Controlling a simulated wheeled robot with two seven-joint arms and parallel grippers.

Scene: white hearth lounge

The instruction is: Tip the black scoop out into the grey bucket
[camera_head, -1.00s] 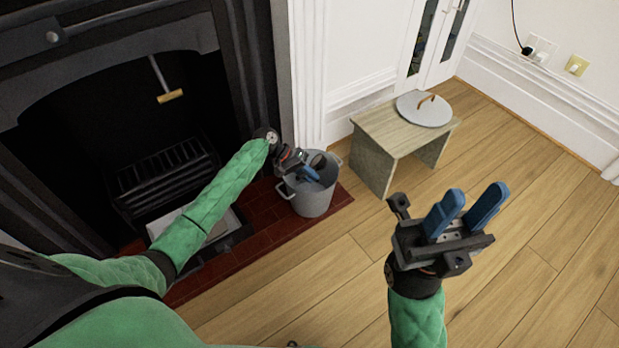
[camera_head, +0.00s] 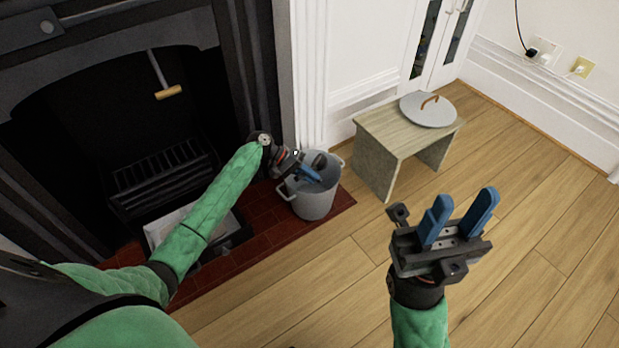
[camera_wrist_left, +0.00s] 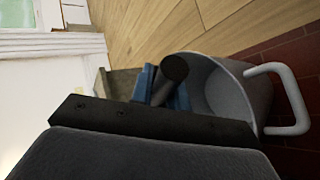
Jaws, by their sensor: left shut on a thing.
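The grey bucket (camera_head: 315,204) stands upright at the edge of the red hearth tiles. It also shows on the right in the left wrist view (camera_wrist_left: 237,92). My left gripper (camera_head: 311,174) is at the bucket's mouth, its blue fingers shut on the black scoop. The scoop's dark round handle end (camera_wrist_left: 174,68) shows between the blue fingers in the left wrist view; a dark bit of it (camera_head: 320,160) shows over the bucket. The scoop's pan and any contents are hidden. My right gripper (camera_head: 462,210) is open and empty above the wooden floor.
A small wooden table (camera_head: 378,165) with a round grey lid (camera_head: 428,109) stands right of the bucket. The fireplace (camera_head: 110,110) with a grate (camera_head: 165,178) and an ash tray (camera_head: 172,226) is at the left. The floor at the right is clear.

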